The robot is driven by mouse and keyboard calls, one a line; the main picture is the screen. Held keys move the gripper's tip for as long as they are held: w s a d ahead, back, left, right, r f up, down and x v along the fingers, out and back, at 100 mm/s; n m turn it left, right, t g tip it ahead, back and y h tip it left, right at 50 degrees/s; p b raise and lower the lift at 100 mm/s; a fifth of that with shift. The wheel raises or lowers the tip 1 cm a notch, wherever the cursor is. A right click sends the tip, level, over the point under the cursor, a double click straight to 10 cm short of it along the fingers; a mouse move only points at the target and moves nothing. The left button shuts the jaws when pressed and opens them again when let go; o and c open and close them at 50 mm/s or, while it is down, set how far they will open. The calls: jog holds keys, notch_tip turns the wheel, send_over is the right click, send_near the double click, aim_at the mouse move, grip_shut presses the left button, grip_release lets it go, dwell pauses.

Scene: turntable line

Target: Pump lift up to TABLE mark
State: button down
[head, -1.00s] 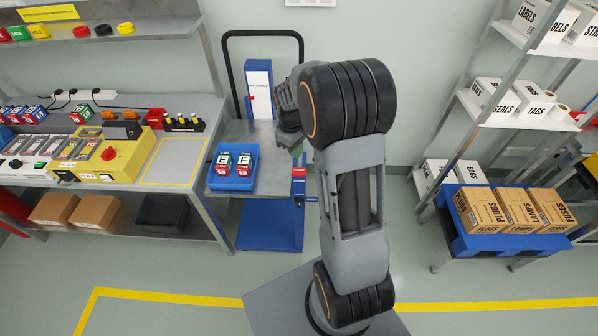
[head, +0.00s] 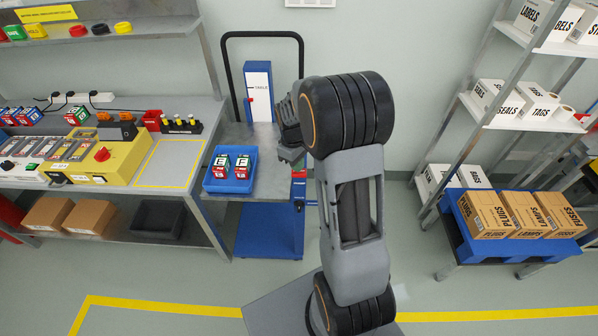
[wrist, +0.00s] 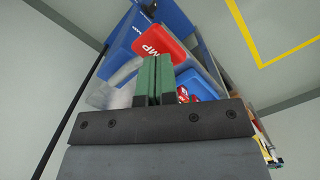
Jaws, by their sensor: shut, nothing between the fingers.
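The lift is a cart with a grey deck (head: 262,140), a blue base (head: 270,230) and a black handle (head: 228,70). Its blue post carries a white panel (head: 259,105) with the TABLE mark (head: 261,87). A small red pointer (head: 250,100) at the panel's left edge sits slightly below that word. The red pump pad (head: 299,173) is at the deck's right side, partly hidden by my gripper. In the wrist view the pad (wrist: 163,43) shows the letters "MP". My gripper (head: 292,158) is shut and empty, with its green fingers (wrist: 156,65) close to the pad; contact is unclear.
A blue tray (head: 208,184) with two labelled boxes stands on the deck. The workbench (head: 200,160) with a yellow machine (head: 112,165) is close on the left. A shelf rack (head: 466,110) and a blue pallet (head: 470,249) with cartons stand at right.

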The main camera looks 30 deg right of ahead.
aim_at(297, 174)
jog(key=shift+f+b, duration=1.6)
jog(key=shift+f, duration=0.65)
jog(key=shift+w+a+r, duration=0.2)
jog(key=shift+w, duration=0.1)
jog(key=shift+w+a+r+p, duration=0.15)
jog(key=shift+w+a+p, duration=0.15)
jog(key=shift+w, duration=0.25)
jog(key=shift+w+a+r+p, duration=0.2)
jog(key=shift+w+p, duration=0.1)
jog(key=shift+w, duration=0.2)
notch_tip(297, 174, up, 14)
jog(key=w, duration=0.1)
jog(key=shift+a+b, duration=0.35)
jog(key=shift+b, duration=0.05)
jog(key=shift+w+f, duration=0.1)
jog(key=shift+f, duration=0.05)
